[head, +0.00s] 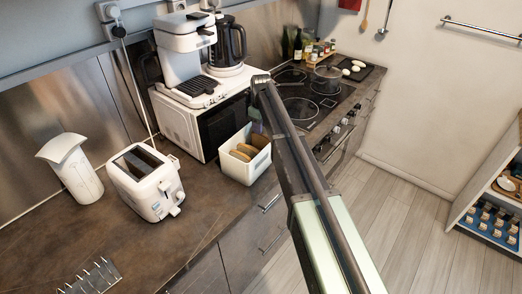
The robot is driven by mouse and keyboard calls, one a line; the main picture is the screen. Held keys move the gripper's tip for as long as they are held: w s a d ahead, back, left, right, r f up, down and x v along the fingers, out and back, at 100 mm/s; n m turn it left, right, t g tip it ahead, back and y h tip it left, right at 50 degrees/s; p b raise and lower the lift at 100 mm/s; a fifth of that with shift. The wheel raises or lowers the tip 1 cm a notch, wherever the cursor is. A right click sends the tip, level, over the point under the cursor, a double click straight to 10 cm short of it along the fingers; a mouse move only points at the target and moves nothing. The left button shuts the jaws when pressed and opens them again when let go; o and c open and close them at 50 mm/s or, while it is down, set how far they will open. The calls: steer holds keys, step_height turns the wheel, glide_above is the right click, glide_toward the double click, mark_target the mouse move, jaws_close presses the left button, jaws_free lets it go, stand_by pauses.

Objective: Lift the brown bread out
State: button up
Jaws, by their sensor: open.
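Brown bread (241,153), seen as tan-brown slices, stands inside an open-topped white bin (240,172) on the counter. The bin is right of the white toaster (143,186) and in front of the microwave. My arm reaches up from the bottom right and passes close to the right side of the bin in the picture. Its dark far joint shows above the bin, in front of the microwave. I cannot make out my gripper's fingers; they seem hidden behind the arm. No bread is seen outside the bin. The toaster's slot looks dark and empty.
A white microwave (187,125) carries a coffee machine (184,55) and a black kettle (226,44). The hob (298,108) with a lidded pan (328,76) lies beyond my arm. A white vessel (73,172) and a metal rack (93,279) stand left. Counter between toaster and bin is clear.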

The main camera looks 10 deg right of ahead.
mark_target(261, 143)
step_height(261, 143, down, 5)
steer(key=b, duration=0.5)
steer(key=shift+f, duration=0.15)
steer(key=shift+r, duration=0.2)
steer(key=shift+c, duration=0.2)
steer(key=c, duration=0.8)
